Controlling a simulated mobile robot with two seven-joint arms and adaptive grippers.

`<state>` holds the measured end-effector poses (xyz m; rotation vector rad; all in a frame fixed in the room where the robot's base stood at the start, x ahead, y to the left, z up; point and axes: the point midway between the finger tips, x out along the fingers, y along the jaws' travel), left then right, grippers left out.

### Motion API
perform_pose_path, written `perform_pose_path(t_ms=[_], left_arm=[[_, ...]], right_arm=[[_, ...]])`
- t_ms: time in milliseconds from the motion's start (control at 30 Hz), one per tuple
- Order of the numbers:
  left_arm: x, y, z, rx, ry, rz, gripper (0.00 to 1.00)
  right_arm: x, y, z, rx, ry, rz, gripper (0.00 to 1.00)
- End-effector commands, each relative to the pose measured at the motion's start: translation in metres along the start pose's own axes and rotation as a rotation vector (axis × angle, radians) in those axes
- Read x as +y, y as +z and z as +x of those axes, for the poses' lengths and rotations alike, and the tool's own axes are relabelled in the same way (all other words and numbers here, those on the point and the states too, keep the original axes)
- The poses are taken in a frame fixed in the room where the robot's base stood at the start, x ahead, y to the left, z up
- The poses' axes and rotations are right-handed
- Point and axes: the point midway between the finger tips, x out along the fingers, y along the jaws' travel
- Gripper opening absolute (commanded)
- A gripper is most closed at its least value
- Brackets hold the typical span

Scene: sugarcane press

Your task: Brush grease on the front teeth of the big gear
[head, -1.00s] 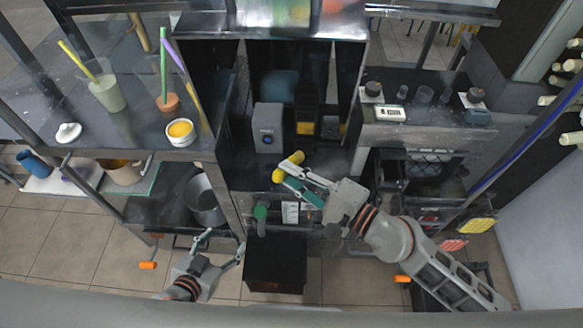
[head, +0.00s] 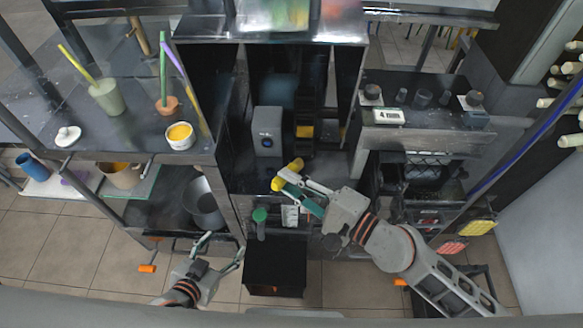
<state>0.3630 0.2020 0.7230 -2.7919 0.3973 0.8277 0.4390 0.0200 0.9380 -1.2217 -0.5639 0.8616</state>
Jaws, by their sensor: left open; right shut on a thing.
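My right gripper (head: 284,184) is shut on a tool that looks like the brush, with a yellow end (head: 288,174) and a teal-green handle (head: 309,207). It holds the tool at the front of the dark press cabinet, below and right of a grey box. Whether the yellow end touches anything is unclear. The big gear cannot be clearly made out in the dark cabinet opening. A white bowl of yellow grease-like stuff (head: 180,134) stands at the left table's front edge. My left gripper (head: 223,250) is open and empty, low in front of the cabinet's left side.
The grey box with a blue dial (head: 267,138) stands inside the cabinet. A dark bin (head: 275,268) sits below on the tiled floor. A pot (head: 201,203) is on the lower left shelf. Cups with sticks (head: 107,95) stand on the left table. A counter with a small display (head: 388,116) is right.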

Motion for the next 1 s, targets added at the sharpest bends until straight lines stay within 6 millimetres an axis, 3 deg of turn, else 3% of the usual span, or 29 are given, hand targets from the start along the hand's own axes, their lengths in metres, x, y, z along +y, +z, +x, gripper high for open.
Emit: perform_pose_path(t_ms=[167,400,500,1000], left_arm=[[-0.003,0.007,0.001,-0.012,-0.005,0.003,0.63],[-0.017,0.034,0.003,-0.062,-0.033,0.004,0.63],[-0.017,0.045,0.005,-0.074,-0.037,-0.004,0.63],[0.004,0.020,0.014,0.000,0.000,-0.005,0.63]], right_arm=[[0.000,0.000,0.000,0.000,0.000,0.000,0.00],[0.000,0.000,0.000,0.000,0.000,0.000,0.00],[-0.003,-0.011,0.008,0.000,-0.002,-0.003,0.00],[-0.016,-0.049,0.036,-0.001,-0.001,0.001,0.00]])
